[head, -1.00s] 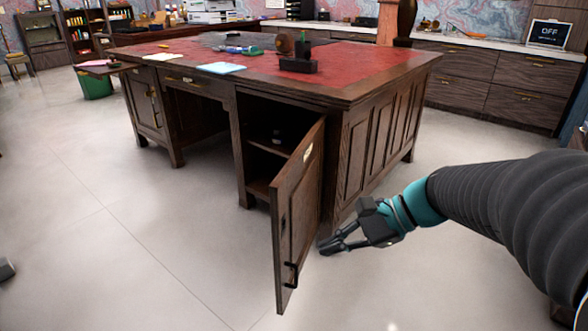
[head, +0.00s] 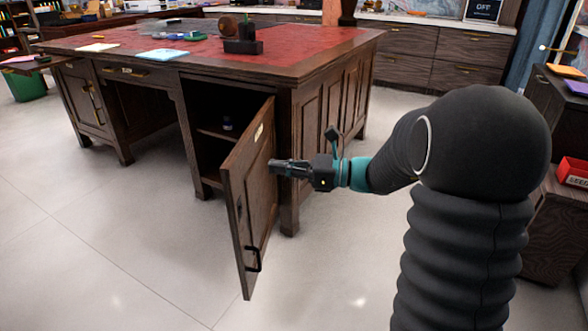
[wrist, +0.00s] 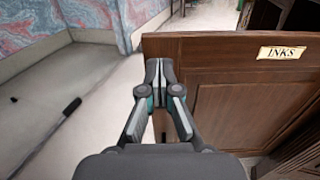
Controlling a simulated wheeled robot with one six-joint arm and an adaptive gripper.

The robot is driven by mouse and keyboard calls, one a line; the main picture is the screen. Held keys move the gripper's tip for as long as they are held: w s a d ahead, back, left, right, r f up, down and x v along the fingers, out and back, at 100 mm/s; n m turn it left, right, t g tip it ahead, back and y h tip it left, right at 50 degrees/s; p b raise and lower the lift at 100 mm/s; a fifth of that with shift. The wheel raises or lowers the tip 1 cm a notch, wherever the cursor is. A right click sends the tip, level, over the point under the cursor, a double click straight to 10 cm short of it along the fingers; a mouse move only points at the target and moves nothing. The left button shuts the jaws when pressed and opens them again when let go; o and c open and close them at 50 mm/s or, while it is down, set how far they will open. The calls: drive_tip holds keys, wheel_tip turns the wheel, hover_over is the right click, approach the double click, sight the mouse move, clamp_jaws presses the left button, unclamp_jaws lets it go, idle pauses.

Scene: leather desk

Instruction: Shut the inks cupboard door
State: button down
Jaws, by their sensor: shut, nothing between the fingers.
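The inks cupboard door (head: 250,190) is dark wood and stands wide open, swung out from the right pedestal of the desk. It has a black handle (head: 252,259) low near its free edge. A label reading INKS (wrist: 291,52) shows in the wrist view. My gripper (head: 272,168) is shut and empty, at the right side of the door near its upper part. In the wrist view my gripper (wrist: 159,68) overlaps the door's left end. I cannot tell whether the fingertips touch the door. The cupboard inside (head: 212,150) shows a shelf with a small item.
The desk (head: 300,65) has a red leather top with papers and a dark stand on it. The floor (head: 130,240) in front of the door is clear. A dark cabinet with a red box (head: 573,171) stands at the far right.

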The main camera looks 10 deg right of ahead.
sight(234, 163)
drive_tip(key=x, duration=0.8)
